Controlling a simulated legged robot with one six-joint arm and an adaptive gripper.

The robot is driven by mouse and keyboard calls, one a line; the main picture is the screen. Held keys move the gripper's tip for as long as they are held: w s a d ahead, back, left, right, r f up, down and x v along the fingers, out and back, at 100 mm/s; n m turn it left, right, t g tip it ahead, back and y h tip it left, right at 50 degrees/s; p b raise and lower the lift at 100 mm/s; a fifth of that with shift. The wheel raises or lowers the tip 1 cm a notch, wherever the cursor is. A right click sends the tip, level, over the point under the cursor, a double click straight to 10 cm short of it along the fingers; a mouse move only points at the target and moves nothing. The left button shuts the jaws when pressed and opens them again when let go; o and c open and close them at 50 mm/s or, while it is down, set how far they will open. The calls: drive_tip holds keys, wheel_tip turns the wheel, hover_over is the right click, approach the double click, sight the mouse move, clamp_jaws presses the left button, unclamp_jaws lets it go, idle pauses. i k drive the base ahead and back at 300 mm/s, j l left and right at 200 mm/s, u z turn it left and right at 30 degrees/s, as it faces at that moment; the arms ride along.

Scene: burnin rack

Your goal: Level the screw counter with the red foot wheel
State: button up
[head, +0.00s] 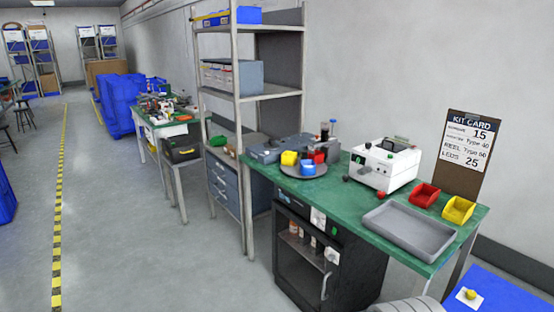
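The screw counter (372,173) is a white box with a dark handle on top. It stands on the green bench top, right of the middle of the head view. A small dark reddish round part (381,194) sits at its lower front corner and looks like the red foot wheel. Another dark round part (346,178) is at its left front corner. At this size I cannot tell whether the counter is level. My gripper is not in view; only a grey rounded part, probably mine, shows at the bottom edge.
A grey tray (384,229), a red bin (424,196) and a yellow bin (458,209) are right of the counter. A kit card board (467,150) stands behind them. A round turntable (290,171) with small bins is at left. A dark cabinet (300,270) is under the bench.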

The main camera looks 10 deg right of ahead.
sight(380, 194)
drive_tip(key=i+j+z, duration=0.15)
drive_tip(key=i+z, duration=0.3)
drive_tip(key=i+j+z, duration=0.25)
drive_tip(key=i+z, duration=0.2)
drive_tip(key=i+j+z, duration=0.65)
drive_tip(key=j, duration=0.3)
